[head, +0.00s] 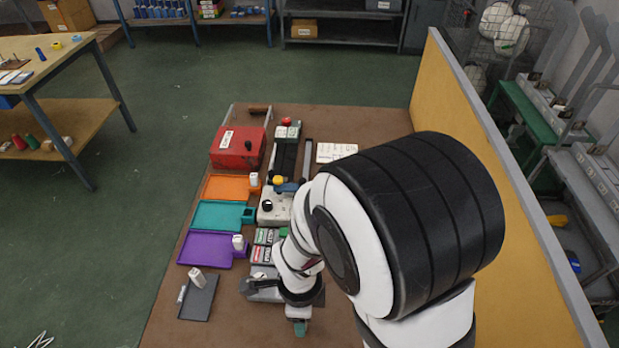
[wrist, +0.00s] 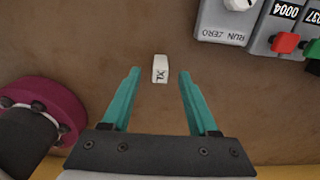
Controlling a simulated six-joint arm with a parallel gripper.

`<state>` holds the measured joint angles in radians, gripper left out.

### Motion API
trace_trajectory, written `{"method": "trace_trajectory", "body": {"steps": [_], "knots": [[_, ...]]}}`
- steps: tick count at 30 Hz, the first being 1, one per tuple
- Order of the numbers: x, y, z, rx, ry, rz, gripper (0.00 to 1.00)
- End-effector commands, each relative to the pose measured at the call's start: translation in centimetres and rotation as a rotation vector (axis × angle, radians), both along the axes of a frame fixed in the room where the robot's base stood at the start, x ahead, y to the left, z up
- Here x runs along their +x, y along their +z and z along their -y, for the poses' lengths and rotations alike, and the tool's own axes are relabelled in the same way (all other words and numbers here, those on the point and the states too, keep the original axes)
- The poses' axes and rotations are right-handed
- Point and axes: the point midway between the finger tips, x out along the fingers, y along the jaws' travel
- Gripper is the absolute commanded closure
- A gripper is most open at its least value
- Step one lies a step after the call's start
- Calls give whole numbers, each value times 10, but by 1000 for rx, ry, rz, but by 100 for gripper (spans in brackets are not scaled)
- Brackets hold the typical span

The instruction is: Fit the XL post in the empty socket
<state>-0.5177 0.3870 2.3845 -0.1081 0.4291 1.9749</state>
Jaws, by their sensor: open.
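The white XL post (wrist: 160,69) is on the brown bench top in the wrist view, its label turned sideways. My gripper (wrist: 159,74) is open, with teal fingers on either side of the post and a gap on both sides. Whether the post stands or lies is hard to tell. In the head view the gripper (head: 300,328) is low at the bench front, and the XL post is not visible there. The teal tray (head: 215,215) has a socket (head: 248,215) that looks empty. White posts stand at the orange tray (head: 222,187), purple tray (head: 205,249) and dark grey tray (head: 199,303).
A grey unit marked RUN ZERO (wrist: 225,22) and a counter with a red button (wrist: 285,43) are at the wrist view's upper right. A magenta ring (wrist: 45,100) is at its left. A red box (head: 238,147) stands at the back left; a yellow panel (head: 500,170) borders the right.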

Motion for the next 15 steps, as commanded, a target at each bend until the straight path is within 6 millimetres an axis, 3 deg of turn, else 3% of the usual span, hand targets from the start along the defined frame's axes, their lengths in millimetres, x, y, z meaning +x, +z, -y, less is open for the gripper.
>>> {"method": "trace_trajectory", "body": {"steps": [8, 15], "knots": [[0, -7, 0, 0, 0, 1, 40], [0, -7, 0, 0, 0, 1, 83]]}}
